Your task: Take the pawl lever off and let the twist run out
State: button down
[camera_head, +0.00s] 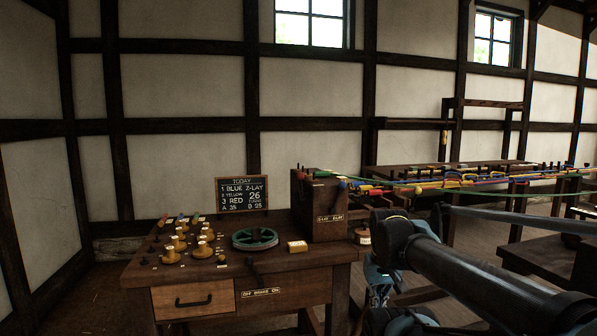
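A dark wooden headstock box (322,210) stands at the right end of the workbench (290,284). Coloured knobs and hooks sit along its top and right side. Several strands, red, blue, yellow and green, run from it to the right. A dark lever (254,270) rises at the bench's front edge, above a plate (261,293) lettered "OFF BRAKE ON". I cannot make out a pawl lever for certain. My arm comes in from the lower right and bends in front of the strands. I see no fingertips of my gripper.
A green-wound reel (255,239), a small pale block (297,246) and several wooden spools (202,249) stand on the bench. A chalkboard (242,194) stands behind them. A drawer (193,299) is shut. A long dark rack lies under the strands. Floor at the lower left is clear.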

jog(key=shift+n, duration=0.4)
jog(key=w+a+r, duration=0.4)
jog(key=w+r, duration=0.6)
jog(key=r, duration=0.1)
jog(key=w+a+r, duration=0.4)
jog(key=w+r, duration=0.7)
jog(key=w+a+r, duration=0.5)
jog(key=w+r, duration=0.6)
jog(key=shift+a, duration=0.1)
jog(key=w+a+r, duration=0.6)
jog(key=w+a, duration=0.3)
jog(key=w, duration=0.1)
send_over(301, 186)
jog(key=w, duration=0.5)
notch_tip(301, 186, down, 10)
jog(key=shift+w+a+r, duration=0.15)
jog(key=shift+a+r, duration=0.05)
jog(key=shift+a, duration=0.15)
jog(key=shift+a+t, duration=0.15)
jog(key=shift+t, duration=0.15)
